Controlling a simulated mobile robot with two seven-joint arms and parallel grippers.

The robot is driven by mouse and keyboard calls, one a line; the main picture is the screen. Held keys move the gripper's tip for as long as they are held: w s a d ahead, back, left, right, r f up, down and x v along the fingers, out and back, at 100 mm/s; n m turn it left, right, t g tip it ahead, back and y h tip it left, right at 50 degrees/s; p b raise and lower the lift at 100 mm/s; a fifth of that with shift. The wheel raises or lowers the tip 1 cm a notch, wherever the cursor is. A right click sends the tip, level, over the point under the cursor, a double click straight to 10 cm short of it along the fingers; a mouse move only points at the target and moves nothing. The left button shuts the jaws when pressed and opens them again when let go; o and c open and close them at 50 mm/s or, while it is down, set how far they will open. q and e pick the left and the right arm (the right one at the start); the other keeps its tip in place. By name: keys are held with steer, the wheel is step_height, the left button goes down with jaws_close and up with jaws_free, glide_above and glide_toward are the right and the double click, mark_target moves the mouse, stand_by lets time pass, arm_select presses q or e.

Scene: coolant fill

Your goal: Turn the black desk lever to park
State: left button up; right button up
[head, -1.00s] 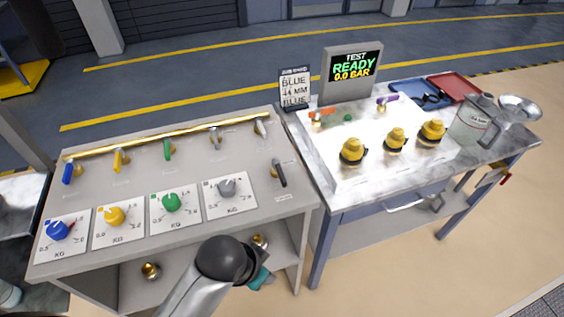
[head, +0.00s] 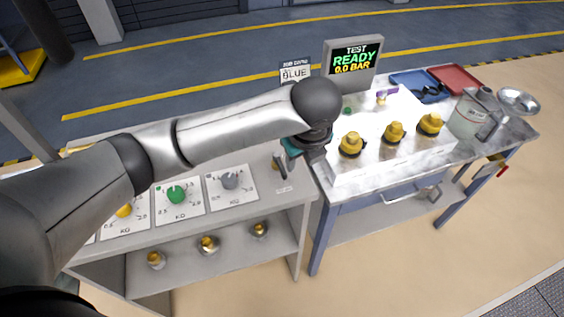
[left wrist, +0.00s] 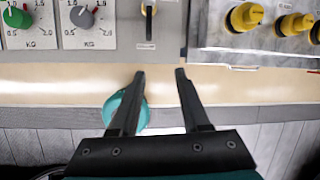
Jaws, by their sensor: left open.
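The black desk lever (head: 281,166) is on the right end of the grey desk top, partly covered by my left arm. It also shows at the top of the left wrist view (left wrist: 149,22), on a brass-coloured base with a small label below it. My left gripper (left wrist: 160,74) is open and empty. Its fingertips are apart from the lever, below it in the left wrist view. In the head view my left gripper (head: 314,153) is near the desk's right end, its fingers mostly hidden. My right gripper is not in view.
A grey dial (head: 229,181) and a green dial (head: 176,194) lie left of the lever. The marble-topped table (head: 345,185) with several yellow-capped fittings stands to the right. A test screen (head: 355,62) reads READY 0.0 BAR. My arm hides the desk's back row.

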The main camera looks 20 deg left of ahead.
arm_select(q)
steer(key=w+a+r+m+y, duration=0.1)
steer(key=w+a+r+m, duration=0.1)
steer(key=a, duration=0.1)
steer(key=b, duration=0.2)
glide_toward(281, 165)
steer(key=x, duration=0.8)
steer(key=shift+f, duration=0.3)
steer(key=shift+c, duration=0.3)
jaws_close()
stand_by(0.6)
